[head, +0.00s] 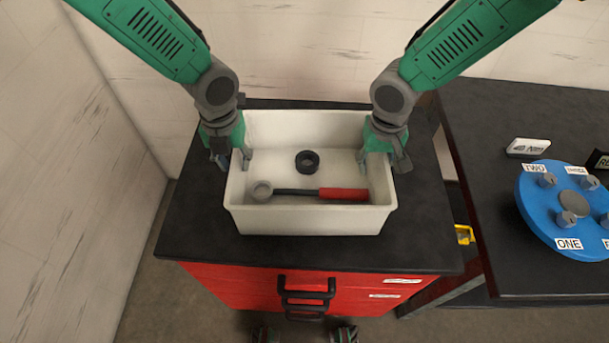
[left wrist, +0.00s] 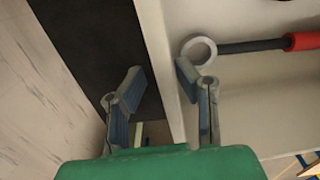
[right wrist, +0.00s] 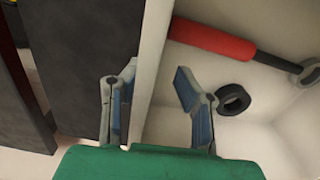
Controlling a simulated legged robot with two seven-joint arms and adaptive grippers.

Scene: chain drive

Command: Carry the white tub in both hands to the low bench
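The white tub (head: 310,221) stands on the black top of a red drawer cabinet in the head view. Inside it lie a black ring (head: 307,161) and a tool with a red handle (head: 343,194) and a ring-shaped end. My left gripper (head: 233,160) straddles the tub's left wall, one finger outside and one inside. My right gripper (head: 384,160) straddles the right wall the same way. Both wrist views show the fingers spread around the wall (left wrist: 160,60) (right wrist: 150,60), with gaps beside it. I cannot tell which surface is the low bench.
The red cabinet (head: 235,285) has a black top (head: 190,215) with free room around the tub. A black table (head: 490,130) at the right holds a blue labelled disc (head: 545,205) and a white block (head: 528,147). A wall (head: 70,150) rises on the left.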

